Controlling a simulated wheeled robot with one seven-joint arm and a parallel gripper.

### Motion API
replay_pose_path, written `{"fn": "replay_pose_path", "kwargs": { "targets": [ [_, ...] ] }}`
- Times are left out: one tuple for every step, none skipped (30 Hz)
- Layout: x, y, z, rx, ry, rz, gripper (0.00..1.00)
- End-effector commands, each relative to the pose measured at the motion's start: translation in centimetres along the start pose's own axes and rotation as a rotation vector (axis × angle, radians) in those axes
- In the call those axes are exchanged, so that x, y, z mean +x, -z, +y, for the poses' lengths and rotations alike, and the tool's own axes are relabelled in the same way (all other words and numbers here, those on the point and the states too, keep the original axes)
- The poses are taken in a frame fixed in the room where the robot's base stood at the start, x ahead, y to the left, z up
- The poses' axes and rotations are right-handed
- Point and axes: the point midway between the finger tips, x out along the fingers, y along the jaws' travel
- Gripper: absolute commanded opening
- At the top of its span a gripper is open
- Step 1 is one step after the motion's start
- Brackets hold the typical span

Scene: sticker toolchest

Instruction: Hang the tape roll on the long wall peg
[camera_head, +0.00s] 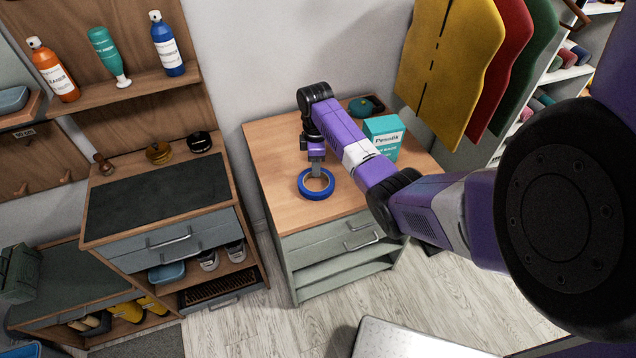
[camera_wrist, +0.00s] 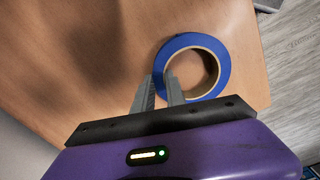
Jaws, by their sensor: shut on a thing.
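The blue tape roll (camera_head: 304,190) is at the front of the wooden top of a grey drawer cabinet. It also shows in the wrist view (camera_wrist: 219,52), with a tan inner core. My gripper (camera_head: 317,168) is shut on the near side of the ring. In the wrist view, one finger of my gripper (camera_wrist: 161,90) is outside the ring and the other is in its hole. I cannot tell if the roll touches the top. Two wooden pegs, (camera_head: 65,177) and (camera_head: 23,188), stick out of the wall board at far left; I cannot tell which is longer.
A teal box (camera_head: 384,135) and a dark round item (camera_head: 362,106) stand behind my arm on the cabinet top (camera_head: 272,150). A workbench with a dark mat (camera_head: 155,197) is left of it. A bottle shelf (camera_head: 135,90) is above. Coloured aprons (camera_head: 450,55) hang at right.

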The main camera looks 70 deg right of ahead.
Motion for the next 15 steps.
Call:
{"fn": "replay_pose_path", "kwargs": {
  "targets": [
    [0.0,0.0,0.0,0.0,0.0,0.0,0.0],
    [0.0,0.0,0.0,0.0,0.0,0.0,0.0],
    [0.0,0.0,0.0,0.0,-0.001,0.0,0.0],
    [0.0,0.0,0.0,0.0,-0.001,0.0,0.0],
    [0.0,0.0,0.0,0.0,-0.001,0.0,0.0],
    [-0.1,0.0,0.0,0.0,-0.001,0.0,0.0],
    [-0.1,0.0,0.0,0.0,-0.001,0.0,0.0],
    [-0.1,0.0,0.0,0.0,-0.001,0.0,0.0],
    [-0.3,0.0,0.0,0.0,-0.001,0.001,0.0],
    [-0.4,0.0,0.1,0.0,-0.001,0.001,0.0],
    [-0.6,0.0,0.1,0.0,-0.002,0.001,0.0],
    [-0.8,0.0,0.1,0.0,-0.002,0.001,0.0],
    [-1.1,0.1,0.1,0.0,-0.003,0.002,0.0],
    [-1.4,0.1,0.1,0.0,-0.003,0.002,0.0],
    [-1.9,0.1,0.1,0.0,-0.003,0.002,0.0]
  ]
}}
